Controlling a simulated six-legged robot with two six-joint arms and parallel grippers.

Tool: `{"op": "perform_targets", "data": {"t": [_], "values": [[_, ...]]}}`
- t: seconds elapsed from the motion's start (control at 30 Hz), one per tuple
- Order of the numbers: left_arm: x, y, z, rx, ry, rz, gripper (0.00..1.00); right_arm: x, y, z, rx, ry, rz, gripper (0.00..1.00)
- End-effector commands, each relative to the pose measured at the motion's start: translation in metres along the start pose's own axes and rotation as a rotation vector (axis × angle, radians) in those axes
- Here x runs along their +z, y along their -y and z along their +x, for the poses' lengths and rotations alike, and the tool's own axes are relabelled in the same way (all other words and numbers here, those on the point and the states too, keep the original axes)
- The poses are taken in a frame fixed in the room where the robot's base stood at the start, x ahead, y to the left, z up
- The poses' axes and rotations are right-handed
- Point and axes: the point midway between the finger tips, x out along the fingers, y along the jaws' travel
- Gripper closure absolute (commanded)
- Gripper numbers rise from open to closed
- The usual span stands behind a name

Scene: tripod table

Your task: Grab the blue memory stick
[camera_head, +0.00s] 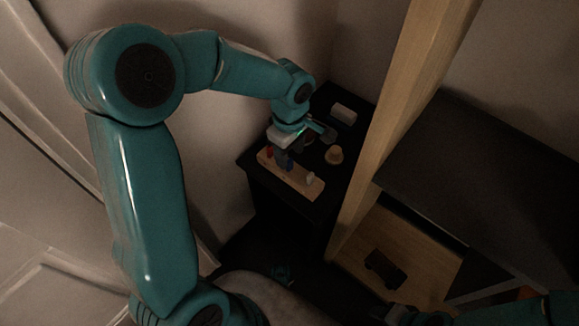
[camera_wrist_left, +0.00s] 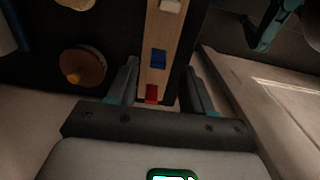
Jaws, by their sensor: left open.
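The blue memory stick (camera_wrist_left: 158,60) stands in a light wooden strip holder (camera_wrist_left: 156,30), between a red stick (camera_wrist_left: 152,94) and a white stick (camera_wrist_left: 171,5). In the head view the holder (camera_head: 305,193) lies along the front of a small black table, and the blue stick (camera_head: 290,165) is partly hidden by my gripper. My left gripper (camera_wrist_left: 163,82) is open above the holder. Its fingers are on either side of the strip near the red end, with the blue stick slightly beyond the fingertips. My right gripper (camera_head: 405,314) is at the bottom edge of the head view, its jaws unclear.
The black table (camera_head: 255,172) also bears a tan round object (camera_head: 334,154) and a pale box (camera_head: 343,114). A wooden post (camera_head: 400,110) rises just right of the table. A dark shelf unit (camera_head: 470,170) stands beyond it, with a dark object (camera_head: 385,269) on its lower wooden board.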

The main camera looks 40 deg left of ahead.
Motion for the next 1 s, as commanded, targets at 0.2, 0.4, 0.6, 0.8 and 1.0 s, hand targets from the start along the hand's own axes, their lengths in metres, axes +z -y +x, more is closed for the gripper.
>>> {"op": "perform_targets", "data": {"t": [0.2, 0.4, 0.6, 0.8, 1.0], "values": [[-0.002, -0.001, 0.039, -0.002, 0.002, -0.001, 0.49, 0.0, -0.006, 0.017, 0.0, 0.0, 0.0, 0.57], [-0.001, -0.001, 0.04, -0.001, 0.001, 0.0, 0.49, 0.0, -0.006, 0.016, 0.0, 0.0, 0.0, 0.57], [-0.001, -0.001, 0.04, -0.001, 0.001, 0.0, 0.98, 0.0, -0.006, 0.016, 0.0, 0.0, 0.0, 0.57], [-0.001, -0.001, 0.04, -0.001, 0.002, 0.0, 1.0, 0.0, -0.006, 0.016, 0.0, 0.0, 0.0, 0.57], [-0.002, -0.001, 0.031, 0.002, 0.001, -0.001, 1.0, 0.0, -0.004, 0.012, 0.0, 0.0, 0.0, 0.57]]}}
